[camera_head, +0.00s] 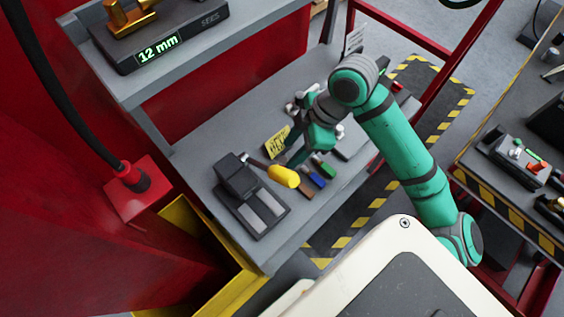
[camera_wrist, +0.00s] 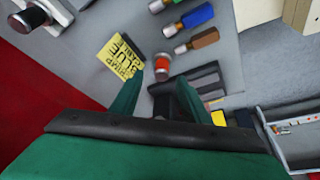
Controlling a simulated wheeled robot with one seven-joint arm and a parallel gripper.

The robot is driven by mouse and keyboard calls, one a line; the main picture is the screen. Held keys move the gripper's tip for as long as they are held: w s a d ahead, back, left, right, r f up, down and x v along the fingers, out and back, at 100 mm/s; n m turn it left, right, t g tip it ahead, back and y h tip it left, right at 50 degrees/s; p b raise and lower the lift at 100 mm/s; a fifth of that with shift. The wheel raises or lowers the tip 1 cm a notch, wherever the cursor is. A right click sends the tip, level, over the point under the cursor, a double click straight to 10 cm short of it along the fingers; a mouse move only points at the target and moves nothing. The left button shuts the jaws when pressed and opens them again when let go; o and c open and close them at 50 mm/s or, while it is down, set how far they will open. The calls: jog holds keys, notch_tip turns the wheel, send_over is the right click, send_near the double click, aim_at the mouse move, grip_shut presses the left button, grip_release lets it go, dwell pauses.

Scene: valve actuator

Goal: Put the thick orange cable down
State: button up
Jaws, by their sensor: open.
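My gripper (camera_wrist: 160,82) is open, with its two green fingers apart in the wrist view. A short orange-red piece with a pale metal end (camera_wrist: 162,65), probably the thick orange cable, shows between and just beyond the fingertips. I cannot tell whether the fingers touch it. Dark grey blocks lie close beside it. In the head view my gripper (camera_head: 299,153) is low over the grey workbench (camera_head: 213,143), and the orange piece is hidden there.
A yellow label (camera_wrist: 117,57) lies left of the fingers. Green, blue (camera_wrist: 197,16) and brown (camera_wrist: 202,38) cable pieces lie nearby. A yellow-handled tool (camera_head: 283,176) lies beside a black device (camera_head: 250,197). A shelf (camera_head: 130,93) overhangs the bench at the upper left.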

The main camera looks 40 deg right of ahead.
aim_at(285, 161)
jog(key=shift+x, duration=2.85)
jog(key=shift+s, duration=0.2)
jog(key=c, duration=1)
jog(key=shift+r, duration=0.1)
grip_shut()
